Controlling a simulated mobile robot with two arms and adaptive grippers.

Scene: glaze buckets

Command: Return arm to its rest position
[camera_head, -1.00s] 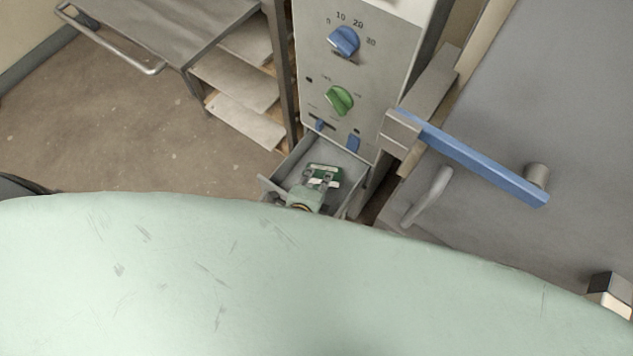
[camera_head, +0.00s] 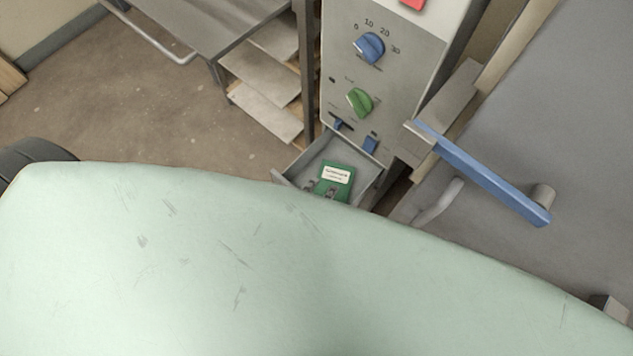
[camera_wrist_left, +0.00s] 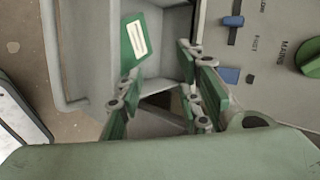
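My left gripper (camera_head: 320,188) just shows past the edge of my pale green arm shell in the head view. In the left wrist view its two fingers (camera_wrist_left: 160,100) stand apart with nothing between them. A green box with a white label (camera_head: 337,174) lies in the open grey drawer (camera_head: 364,184), just beyond the fingertips. The box also shows in the left wrist view (camera_wrist_left: 134,42), apart from the fingers. Most of my left arm's shape is hidden by the shell. My right gripper is not in view.
The drawer juts from a grey control panel (camera_head: 400,95) with a blue knob (camera_head: 369,47) and a green knob (camera_head: 360,102). A grey door with a blue handle (camera_head: 485,178) stands to the right. A metal cart (camera_head: 215,25) stands at the back left. Floor left of the drawer is clear.

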